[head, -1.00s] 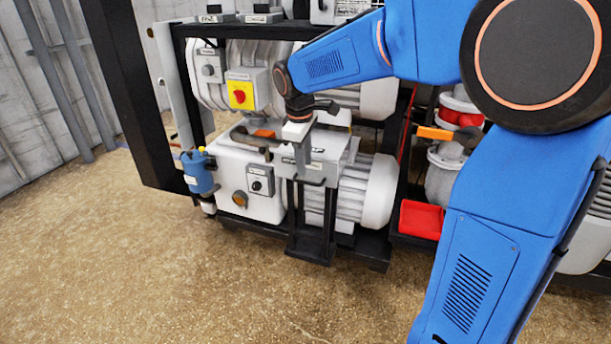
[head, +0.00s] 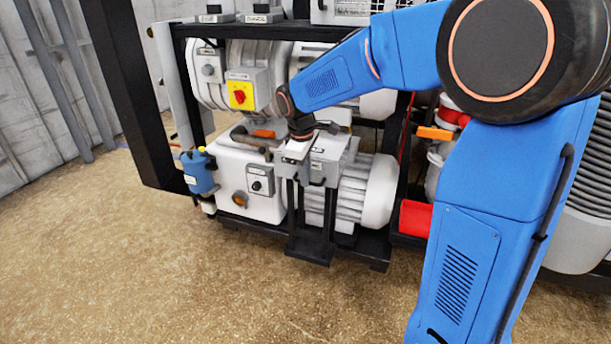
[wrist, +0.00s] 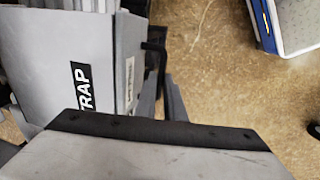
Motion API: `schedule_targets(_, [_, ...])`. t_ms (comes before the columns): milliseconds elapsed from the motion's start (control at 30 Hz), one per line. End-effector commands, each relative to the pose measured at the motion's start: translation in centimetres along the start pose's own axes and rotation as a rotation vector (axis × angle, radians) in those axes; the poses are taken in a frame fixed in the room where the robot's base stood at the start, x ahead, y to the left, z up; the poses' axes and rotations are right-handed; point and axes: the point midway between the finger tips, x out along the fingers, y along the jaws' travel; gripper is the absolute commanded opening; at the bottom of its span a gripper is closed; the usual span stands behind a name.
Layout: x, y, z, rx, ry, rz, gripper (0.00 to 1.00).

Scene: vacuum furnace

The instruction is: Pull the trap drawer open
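The trap drawer (wrist: 60,60) is a grey box with a black TRAP label. It fills the upper left of the wrist view. In the head view the trap drawer (head: 328,153) sits above a black stand, partly hidden by my gripper. A dark handle (wrist: 153,52) stands off its front. My gripper (head: 297,172) points down at the drawer's front. In the wrist view its two grey fingers (wrist: 162,104) look apart, with the dark handle bar seen between or just beyond them. I cannot tell whether they touch it. My gripper's grey body hides the lower part of that view.
The black stand (head: 312,245) reaches down to the floor in front of the pump. A red tray (head: 415,218) lies to the right, partly behind my arm. A blue canister (head: 198,172) hangs at the left. The floor (head: 170,280) in front is clear.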

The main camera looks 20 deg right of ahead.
Motion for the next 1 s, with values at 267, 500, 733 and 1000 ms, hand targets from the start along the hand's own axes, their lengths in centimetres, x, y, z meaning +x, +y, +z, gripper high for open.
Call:
schedule_targets(267, [-0.4, -2.0, -0.1, -0.002, 0.001, 0.000, 0.00])
schedule_targets(500, [-1.4, -7.1, 0.0, -0.005, 0.002, 0.000, 0.00])
schedule_targets(733, [-2.2, -11.3, 0.0, -0.004, 0.002, 0.001, 0.00])
schedule_targets(1000, [-2.7, -14.2, 0.1, -0.001, 0.003, 0.001, 0.00])
